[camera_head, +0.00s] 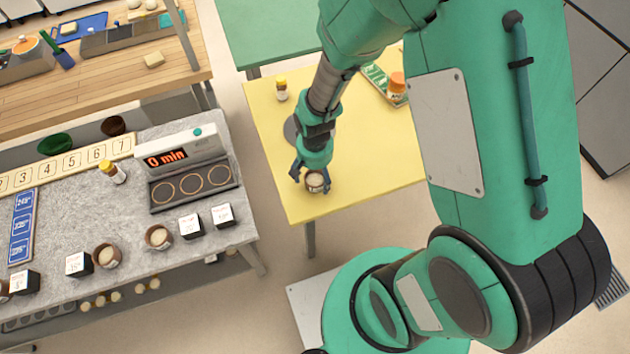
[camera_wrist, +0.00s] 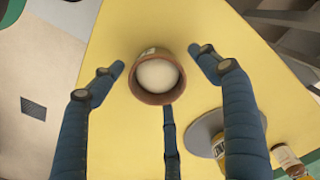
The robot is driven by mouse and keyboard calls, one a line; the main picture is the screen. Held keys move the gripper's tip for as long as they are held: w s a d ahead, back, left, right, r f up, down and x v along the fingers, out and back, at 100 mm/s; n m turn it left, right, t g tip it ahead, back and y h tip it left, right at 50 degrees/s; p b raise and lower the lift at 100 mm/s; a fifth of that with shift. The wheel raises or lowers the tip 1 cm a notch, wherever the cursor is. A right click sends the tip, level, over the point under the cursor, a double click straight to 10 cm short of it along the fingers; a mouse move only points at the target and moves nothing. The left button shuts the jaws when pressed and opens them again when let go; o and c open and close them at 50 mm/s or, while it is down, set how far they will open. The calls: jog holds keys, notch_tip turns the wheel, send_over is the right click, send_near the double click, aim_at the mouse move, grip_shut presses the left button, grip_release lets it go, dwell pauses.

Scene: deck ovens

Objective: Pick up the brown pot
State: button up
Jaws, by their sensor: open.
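A brown pot (camera_head: 316,188) with pale contents stands upright on the yellow table (camera_head: 390,165), near its front edge. My gripper (camera_head: 311,178) is over it, pointing down, with its fingers spread around it. In the wrist view the brown pot (camera_wrist: 154,98) lies between the blue fingers of my gripper (camera_wrist: 156,62). Gaps show between the pot and the two side fingers. A third finger ends close to the pot's lower rim; I cannot tell whether it touches.
Similar brown pots (camera_head: 107,256) (camera_head: 159,238) stand on the grey counter (camera_head: 120,210) to the left, beside a timer reading "0 min" (camera_head: 166,158).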

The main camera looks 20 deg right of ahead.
aim_at(315, 178)
jog(key=shift+c, duration=0.2)
dwell(0.3)
jog(key=c, duration=1.3)
jog(key=shift+r, duration=0.1)
jog(key=shift+c, duration=0.2)
jog(key=shift+r, duration=0.5)
jog(key=r, duration=0.1)
jog(key=r+p, duration=0.1)
jog(key=shift+s+r, duration=0.3)
jog(key=shift+r, duration=0.05)
jog(key=s+d+r+p, duration=0.1)
jog(key=s+p, duration=0.1)
jog(key=s, duration=1.3)
jog(key=shift+s, duration=0.2)
jog(key=shift+r, duration=0.1)
